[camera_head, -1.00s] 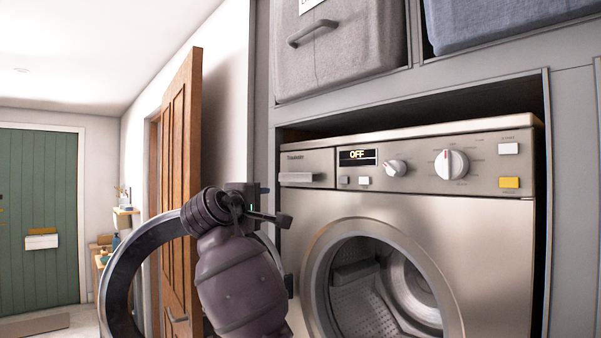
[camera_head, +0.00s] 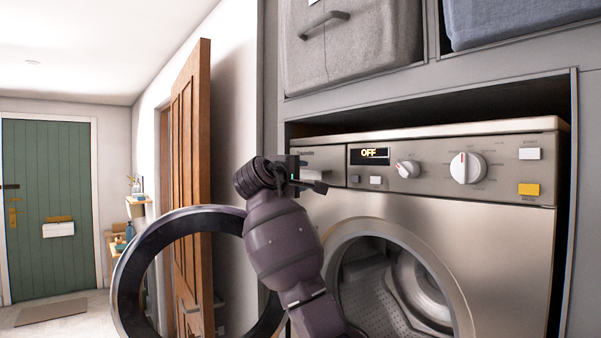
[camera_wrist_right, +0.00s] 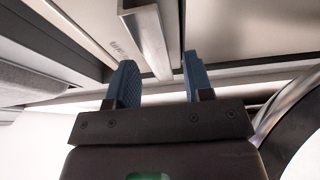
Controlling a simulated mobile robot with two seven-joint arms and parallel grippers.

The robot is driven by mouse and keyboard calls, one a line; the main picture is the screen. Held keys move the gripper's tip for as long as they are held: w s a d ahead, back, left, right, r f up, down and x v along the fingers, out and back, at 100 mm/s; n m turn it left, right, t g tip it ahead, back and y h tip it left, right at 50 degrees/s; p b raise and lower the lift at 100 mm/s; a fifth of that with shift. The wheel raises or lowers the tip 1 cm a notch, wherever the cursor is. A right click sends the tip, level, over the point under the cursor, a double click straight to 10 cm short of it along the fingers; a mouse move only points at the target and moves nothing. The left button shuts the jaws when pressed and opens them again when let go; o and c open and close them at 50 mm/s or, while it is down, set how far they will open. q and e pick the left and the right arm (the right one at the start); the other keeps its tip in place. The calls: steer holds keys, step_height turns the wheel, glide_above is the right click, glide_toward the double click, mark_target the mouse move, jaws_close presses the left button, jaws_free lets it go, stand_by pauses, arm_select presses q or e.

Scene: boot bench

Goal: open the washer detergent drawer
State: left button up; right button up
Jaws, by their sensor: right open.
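The silver washer (camera_head: 450,235) stands in a grey cabinet recess in the head view. Its detergent drawer (camera_head: 331,158) is at the top left of the front panel and looks shut, partly hidden by my gripper. My right gripper (camera_head: 309,176) is in front of the drawer, open. In the right wrist view its two blue fingers (camera_wrist_right: 158,70) are spread, and the pale bar-shaped drawer handle (camera_wrist_right: 149,40) shows in the gap between them. I cannot tell whether either finger touches the handle. My left gripper is not in view.
The washer's round door (camera_head: 128,275) hangs open to the left, behind my right arm. A display reading OFF (camera_head: 369,153) and two knobs are right of the drawer. A brown wooden door (camera_head: 188,170) stands open behind.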

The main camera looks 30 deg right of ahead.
steer(key=shift+w+d, duration=0.2)
steer(key=shift+d, duration=0.3)
steer(key=shift+f, duration=0.1)
jaws_close()
steer(key=shift+a, duration=0.1)
